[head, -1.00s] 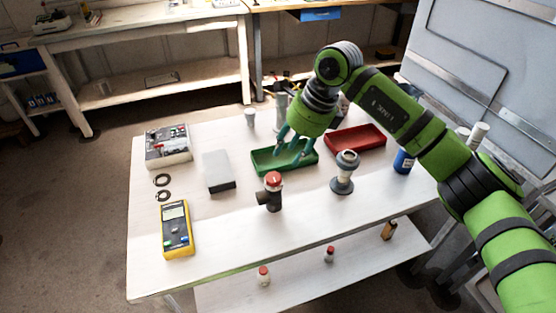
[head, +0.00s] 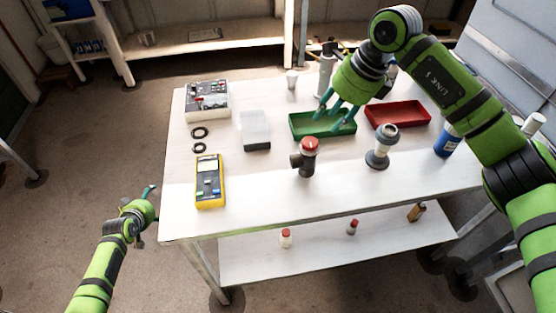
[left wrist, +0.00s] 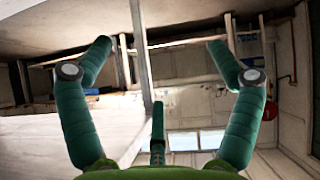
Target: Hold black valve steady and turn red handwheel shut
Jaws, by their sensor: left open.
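The black valve (head: 303,163) stands upright on the white table near its front middle. Its red handwheel (head: 309,144) sits on top. My left gripper (head: 150,194) is off the table's left front corner, well away from the valve. In the left wrist view its fingers (left wrist: 157,75) are spread with nothing between them, and the valve does not show there. My right gripper (head: 339,112) hangs over the green tray (head: 322,124), behind and right of the valve. Its fingers are spread and I see nothing held.
A grey-and-white fitting (head: 378,152) stands right of the valve, with a red tray (head: 398,113) behind. A yellow meter (head: 210,182), a grey-white block (head: 255,130) and a control box (head: 208,101) lie left. The table front around the valve is clear.

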